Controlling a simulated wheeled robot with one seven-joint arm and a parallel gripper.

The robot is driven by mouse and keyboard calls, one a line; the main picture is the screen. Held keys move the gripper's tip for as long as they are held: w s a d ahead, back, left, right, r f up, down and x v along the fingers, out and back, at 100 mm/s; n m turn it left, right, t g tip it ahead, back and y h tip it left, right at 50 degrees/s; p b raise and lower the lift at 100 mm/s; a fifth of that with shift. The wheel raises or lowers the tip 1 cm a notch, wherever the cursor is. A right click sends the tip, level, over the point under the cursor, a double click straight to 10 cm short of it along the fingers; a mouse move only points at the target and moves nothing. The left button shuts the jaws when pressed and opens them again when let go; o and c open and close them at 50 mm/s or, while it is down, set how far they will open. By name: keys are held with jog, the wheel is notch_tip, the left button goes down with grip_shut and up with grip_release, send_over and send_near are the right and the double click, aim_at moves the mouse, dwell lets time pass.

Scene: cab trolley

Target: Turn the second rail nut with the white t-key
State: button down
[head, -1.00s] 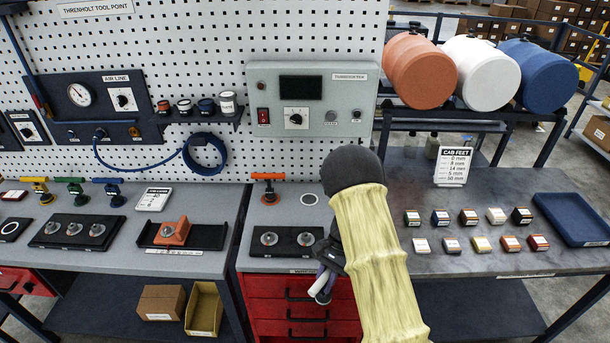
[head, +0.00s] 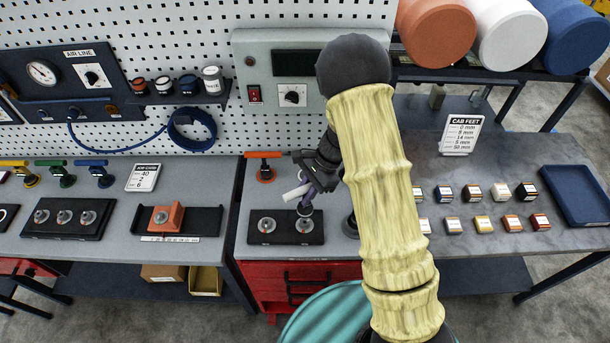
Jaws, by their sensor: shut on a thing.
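My gripper (head: 312,188) is shut on the white t-key (head: 294,194), partly hidden by my own arm. The key's white bar sticks out to the left of the jaws, and its lower end (head: 305,210) points down. A black block (head: 286,240) on the middle bench bears two round metal nuts. The left nut (head: 267,225) is clear of the key. The right nut (head: 304,226) is right under the key's lower end; I cannot tell whether they touch.
An orange t-key (head: 264,167) stands behind the block. A grey control box (head: 300,68) is on the pegboard behind. The left bench has a black block with three nuts (head: 64,232) and an orange piece in a black tray (head: 180,222). Small boxes stand on the right bench.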

jog(key=shift+w+r, duration=0.1)
jog(key=shift+w, duration=0.05)
jog(key=shift+a, duration=0.1)
jog(key=shift+s, duration=0.2)
jog(key=shift+w+f+b, duration=0.2)
jog(key=shift+f+b, duration=0.35)
jog(key=shift+f, duration=0.05)
jog(key=shift+s+a+f+b, duration=0.1)
jog(key=shift+s+f+b, duration=0.1)
jog(key=shift+f+b, duration=0.75)
jog(key=shift+w+d+f+b, duration=0.15)
jog(key=shift+f+b, duration=0.35)
jog(key=shift+f, duration=0.7)
